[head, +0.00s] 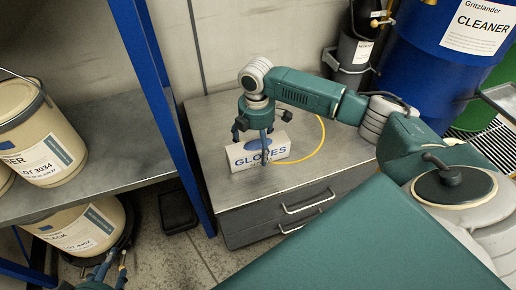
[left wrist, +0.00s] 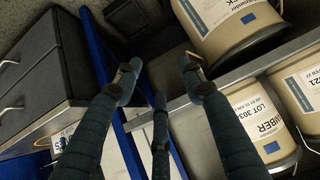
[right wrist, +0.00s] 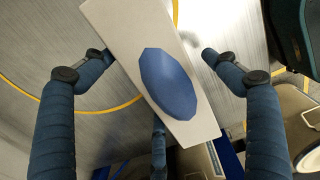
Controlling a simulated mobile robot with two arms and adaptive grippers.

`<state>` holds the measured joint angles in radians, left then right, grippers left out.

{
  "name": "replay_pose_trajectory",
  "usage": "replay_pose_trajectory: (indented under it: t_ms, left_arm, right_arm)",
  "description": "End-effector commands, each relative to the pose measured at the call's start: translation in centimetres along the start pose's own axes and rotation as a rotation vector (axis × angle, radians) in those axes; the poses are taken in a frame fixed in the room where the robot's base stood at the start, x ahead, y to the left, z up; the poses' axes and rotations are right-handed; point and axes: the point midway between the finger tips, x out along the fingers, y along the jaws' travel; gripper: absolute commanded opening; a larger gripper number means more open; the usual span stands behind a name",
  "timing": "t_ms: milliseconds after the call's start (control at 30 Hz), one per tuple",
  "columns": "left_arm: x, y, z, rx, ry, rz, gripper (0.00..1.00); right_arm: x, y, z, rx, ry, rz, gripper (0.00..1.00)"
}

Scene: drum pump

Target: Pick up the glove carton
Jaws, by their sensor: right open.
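The glove carton (head: 259,151), a white box with blue "GLOVES" lettering, lies on the grey metal cabinet top (head: 215,112). My right gripper (head: 262,140) points down over it, with one finger in front of the carton's face. In the right wrist view the carton (right wrist: 130,38), with a blue oval on it, lies between the spread fingers of this gripper (right wrist: 155,55). I cannot tell whether any finger touches it. My left gripper (head: 112,264) is low at the left, by the shelf. In the left wrist view this gripper (left wrist: 160,70) is open and empty.
A blue-framed shelf (head: 155,90) with cream paint buckets (head: 42,135) stands left of the cabinet. A yellow curved line (head: 321,140) runs on the cabinet top around the carton. A blue cleaner drum (head: 425,50) and a dark canister (head: 352,52) stand behind at the right.

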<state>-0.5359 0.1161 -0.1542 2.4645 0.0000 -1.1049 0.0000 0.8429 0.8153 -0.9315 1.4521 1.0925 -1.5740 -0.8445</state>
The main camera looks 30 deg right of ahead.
Motion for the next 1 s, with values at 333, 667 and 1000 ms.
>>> replay_pose_trajectory:
  t_ms: [333, 667, 1000]
  left_arm:
    - [0.0, 0.0, 0.0, 0.000, 0.001, 0.000, 0.40]
    - [0.0, 0.0, 0.0, 0.000, -0.001, 0.000, 0.40]
    - [-0.5, -0.2, 1.7, -0.002, -0.071, -0.003, 0.40]
  right_arm:
    - [0.0, 0.0, 0.0, 0.000, 0.000, 0.000, 0.59]
    - [-0.1, 0.1, 0.0, 0.000, 0.001, 0.002, 0.25]
    - [-1.2, 0.1, -0.1, 0.000, 0.002, 0.004, 0.25]
